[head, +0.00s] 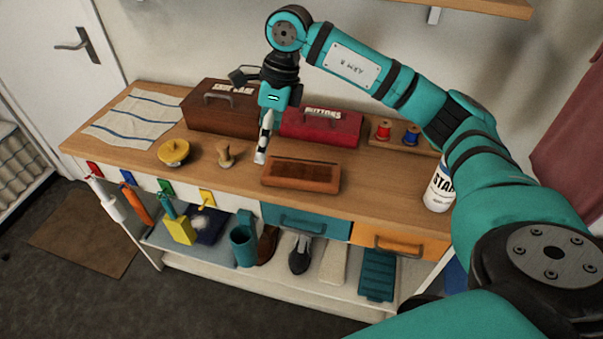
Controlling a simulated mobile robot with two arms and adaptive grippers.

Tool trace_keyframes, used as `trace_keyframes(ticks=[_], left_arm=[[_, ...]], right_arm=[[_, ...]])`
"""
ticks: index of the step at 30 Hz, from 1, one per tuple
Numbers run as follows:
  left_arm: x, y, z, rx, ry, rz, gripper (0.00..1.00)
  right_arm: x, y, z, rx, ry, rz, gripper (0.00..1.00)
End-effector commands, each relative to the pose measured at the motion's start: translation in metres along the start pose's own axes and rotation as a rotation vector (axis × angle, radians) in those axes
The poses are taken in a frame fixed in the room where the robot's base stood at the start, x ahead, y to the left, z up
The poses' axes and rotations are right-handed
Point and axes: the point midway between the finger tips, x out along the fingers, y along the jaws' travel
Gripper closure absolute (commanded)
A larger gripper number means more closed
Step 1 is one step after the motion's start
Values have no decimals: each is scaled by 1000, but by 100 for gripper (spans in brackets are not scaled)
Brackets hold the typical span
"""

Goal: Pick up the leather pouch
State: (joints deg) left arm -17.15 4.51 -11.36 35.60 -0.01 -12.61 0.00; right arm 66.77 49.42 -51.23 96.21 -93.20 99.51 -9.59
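My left gripper is not in view.
Behind stand a brown box (222,106) and a red buttons box (330,127), both with handles. Left of the gripper are a wooden knob-shaped item (225,155) and a yellow round item (174,152). Thread spools (383,131) and a white can (438,188) stand right. Counter beside the pouch's right end is clear.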

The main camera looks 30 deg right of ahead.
Motion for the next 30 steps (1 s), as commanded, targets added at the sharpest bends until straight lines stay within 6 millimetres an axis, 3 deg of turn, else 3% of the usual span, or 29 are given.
trace_keyframes(ticks=[1, 3, 8, 21, 30], left_arm=[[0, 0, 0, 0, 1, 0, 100], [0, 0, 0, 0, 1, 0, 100], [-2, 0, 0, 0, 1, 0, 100], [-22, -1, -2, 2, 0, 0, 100], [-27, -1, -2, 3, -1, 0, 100]], right_arm=[[-16, -16, -18, 27, 71, -54, 0], [-32, -30, -38, 58, 151, -102, 0], [-43, -42, -61, 95, 234, -142, 0], [42, -53, -83, 95, 238, -140, 0], [70, -58, -88, 93, 234, -142, 0]])
